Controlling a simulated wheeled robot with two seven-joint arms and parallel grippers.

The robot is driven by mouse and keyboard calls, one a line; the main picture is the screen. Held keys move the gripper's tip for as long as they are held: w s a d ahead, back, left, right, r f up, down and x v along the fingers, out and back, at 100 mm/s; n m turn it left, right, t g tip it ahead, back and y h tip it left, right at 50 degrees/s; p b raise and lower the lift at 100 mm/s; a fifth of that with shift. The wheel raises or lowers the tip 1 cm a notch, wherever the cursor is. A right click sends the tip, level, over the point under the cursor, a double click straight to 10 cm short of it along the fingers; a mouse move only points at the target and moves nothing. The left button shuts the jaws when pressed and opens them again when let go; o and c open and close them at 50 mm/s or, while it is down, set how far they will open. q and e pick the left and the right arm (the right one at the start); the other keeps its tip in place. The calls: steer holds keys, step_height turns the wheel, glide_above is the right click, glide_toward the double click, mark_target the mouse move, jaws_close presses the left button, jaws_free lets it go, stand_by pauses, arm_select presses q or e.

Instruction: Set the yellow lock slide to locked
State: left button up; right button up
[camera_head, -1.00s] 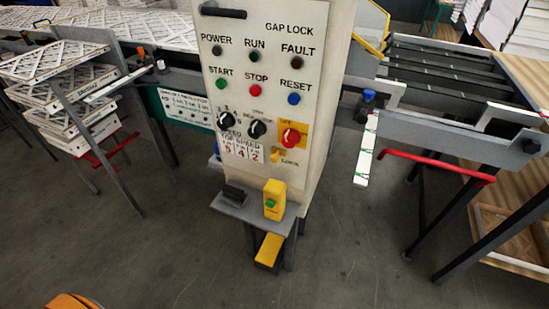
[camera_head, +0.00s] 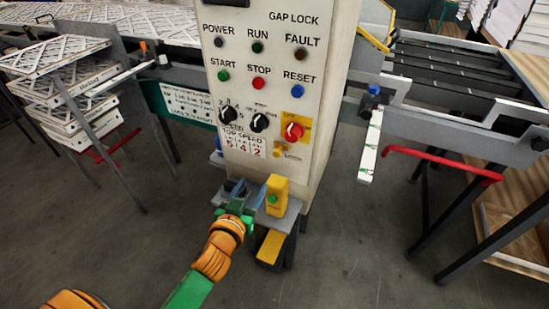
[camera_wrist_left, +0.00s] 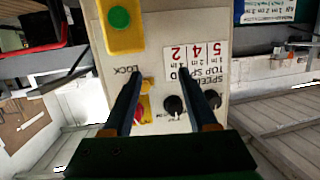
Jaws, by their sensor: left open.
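The yellow lock slide (camera_head: 278,151) is a small piece low on the front of the white control panel (camera_head: 240,100), under the red rotary knob (camera_head: 293,131) on its yellow plate. In the left wrist view, the slide (camera_wrist_left: 147,84) shows beside the LOCK label, partly behind one finger. My left gripper (camera_head: 249,189) is open and empty, below and left of the slide, in front of the small shelf. Its two dark fingers (camera_wrist_left: 163,82) point at the panel in the left wrist view, apart from each other. I cannot tell which end the slide sits at. My right gripper is not in view.
A yellow box with a green button (camera_head: 275,195) stands on the grey shelf just right of my gripper. A yellow pedal (camera_head: 271,246) is below. Black knobs (camera_head: 260,122) sit left of the red one. Stacked filters (camera_head: 75,95) stand at left, a red bar (camera_head: 440,165) at right.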

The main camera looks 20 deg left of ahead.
mark_target(276, 155)
arm_select(q)
steer(key=w+r+t, duration=0.1)
steer(key=w, duration=0.2)
steer(key=w+d+r+m+t+h, duration=0.1)
steer(key=w, duration=0.2)
steer(key=w+d+r+h, duration=0.1)
steer(key=w, duration=0.2)
steer(key=shift+w+d+r+t, duration=0.25)
steer(key=shift+r+t, duration=0.05)
steer(key=shift+t, duration=0.1)
jaws_close()
steer(key=shift+s, duration=0.1)
stand_by(0.8)
